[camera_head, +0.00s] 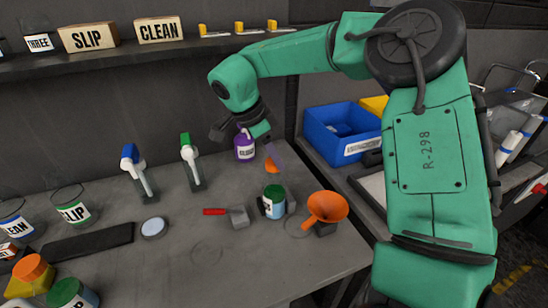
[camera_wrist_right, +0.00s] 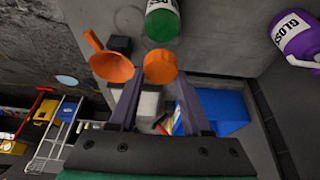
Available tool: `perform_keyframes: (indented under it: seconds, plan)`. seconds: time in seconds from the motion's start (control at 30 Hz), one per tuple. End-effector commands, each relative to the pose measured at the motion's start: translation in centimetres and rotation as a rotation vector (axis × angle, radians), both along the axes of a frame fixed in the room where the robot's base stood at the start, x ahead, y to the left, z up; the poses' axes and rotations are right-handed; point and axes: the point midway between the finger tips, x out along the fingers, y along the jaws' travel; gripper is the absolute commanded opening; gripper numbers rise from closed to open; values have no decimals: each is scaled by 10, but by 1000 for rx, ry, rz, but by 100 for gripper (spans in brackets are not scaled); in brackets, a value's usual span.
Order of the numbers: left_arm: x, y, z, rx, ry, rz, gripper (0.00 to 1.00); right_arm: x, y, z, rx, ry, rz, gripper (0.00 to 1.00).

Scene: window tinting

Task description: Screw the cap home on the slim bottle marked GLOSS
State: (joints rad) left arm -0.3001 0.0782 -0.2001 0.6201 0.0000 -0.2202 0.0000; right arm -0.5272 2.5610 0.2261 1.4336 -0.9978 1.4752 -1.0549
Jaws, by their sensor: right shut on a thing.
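The purple bottle marked GLOSS (camera_head: 245,152) stands at the back of the grey bench in the head view, partly behind my right gripper. It shows at the upper right of the right wrist view (camera_wrist_right: 296,36), apart from the fingers. My right gripper (camera_wrist_right: 160,72) is shut on an orange cap (camera_wrist_right: 160,66), held between its fingertips. In the head view the cap (camera_head: 272,166) is in front and to the right of the bottle, not touching it. Whether the bottle's mouth is bare is hard to tell. My left gripper is not in view.
A green-lidded jar (camera_head: 274,203) and an orange funnel (camera_head: 327,207) stand in front of the bottle. A red-handled scraper (camera_head: 238,217) lies to their left. A blue bin (camera_head: 338,134) is at the right.

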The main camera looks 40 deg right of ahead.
Motion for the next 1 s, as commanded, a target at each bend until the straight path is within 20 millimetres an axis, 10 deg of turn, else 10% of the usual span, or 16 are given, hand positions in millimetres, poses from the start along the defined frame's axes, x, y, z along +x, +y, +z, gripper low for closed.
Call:
perform_keyframes:
  seconds: [0.13, 0.17, 0.23, 0.57, 1.0]
  plan:
    - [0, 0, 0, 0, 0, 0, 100, 1, 1, 1, 5, -8, 0, 0]
    - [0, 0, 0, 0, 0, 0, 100, 1, 1, 1, 4, -9, 2, 52]
    - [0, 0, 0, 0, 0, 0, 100, 1, 1, 1, 4, -8, 3, 78]
    - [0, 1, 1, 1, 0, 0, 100, 0, 0, 1, 4, -6, 54, 78]
    - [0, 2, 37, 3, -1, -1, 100, 1, 1, 4, 10, -9, 1193, 78]
